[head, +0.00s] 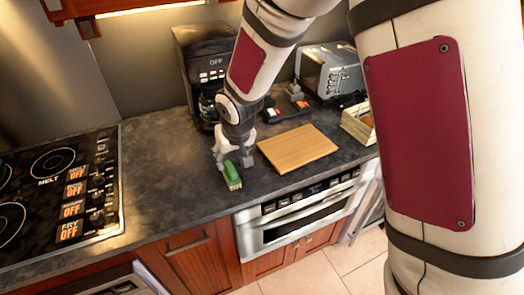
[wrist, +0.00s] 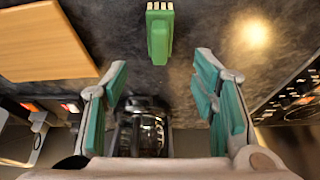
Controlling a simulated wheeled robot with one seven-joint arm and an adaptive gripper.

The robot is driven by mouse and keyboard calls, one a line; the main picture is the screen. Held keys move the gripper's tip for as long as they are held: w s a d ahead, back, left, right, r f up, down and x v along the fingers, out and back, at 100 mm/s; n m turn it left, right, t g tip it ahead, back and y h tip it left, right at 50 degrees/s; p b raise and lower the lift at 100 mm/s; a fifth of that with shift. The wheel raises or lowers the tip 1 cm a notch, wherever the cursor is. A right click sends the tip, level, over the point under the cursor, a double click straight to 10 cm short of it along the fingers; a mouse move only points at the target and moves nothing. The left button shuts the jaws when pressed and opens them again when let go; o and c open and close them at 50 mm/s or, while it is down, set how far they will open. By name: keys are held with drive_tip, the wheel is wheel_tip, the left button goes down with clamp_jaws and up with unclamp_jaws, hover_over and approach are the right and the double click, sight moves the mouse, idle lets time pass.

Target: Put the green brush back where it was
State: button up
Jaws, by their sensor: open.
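The green brush (head: 231,176) lies on the dark countertop near its front edge, left of the wooden cutting board. In the wrist view the brush (wrist: 160,33) is at the top centre, with its pale bristles at the upper end. My gripper (head: 235,158) is just behind the brush in the head view. In the wrist view my gripper (wrist: 160,82) is open, its two green-padded fingers spread apart with nothing between them. The brush is ahead of the fingertips, lined up with the gap between them.
A cutting board (head: 297,148) lies right of the brush. A coffee maker (head: 205,75) and a toaster (head: 331,71) stand at the back. The stove (head: 60,190) is at left. A microwave drawer (head: 300,211) is below the counter. Counter between stove and brush is clear.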

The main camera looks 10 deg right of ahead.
drive_tip(key=s+d+r+m+t+h, duration=0.1)
drive_tip(key=s+d+r, duration=0.3)
drive_tip(key=d+r, duration=0.3)
drive_tip(key=s+d+r+m, duration=0.1)
drive_tip(key=s+d+r, duration=0.35)
drive_tip(key=r, duration=0.45)
drive_tip(key=s+d+r, duration=0.3)
drive_tip(key=s, duration=0.5)
drive_tip(key=s+d+r+m, duration=0.1)
drive_tip(key=s+d+r, duration=0.3)
drive_tip(key=s, duration=0.5)
drive_tip(key=shift+s+r, duration=0.2)
drive_tip(key=shift+s, duration=0.05)
drive_tip(key=shift+d, duration=0.1)
drive_tip(key=shift+w+f+b, duration=0.6)
drive_tip(key=shift+w, duration=0.05)
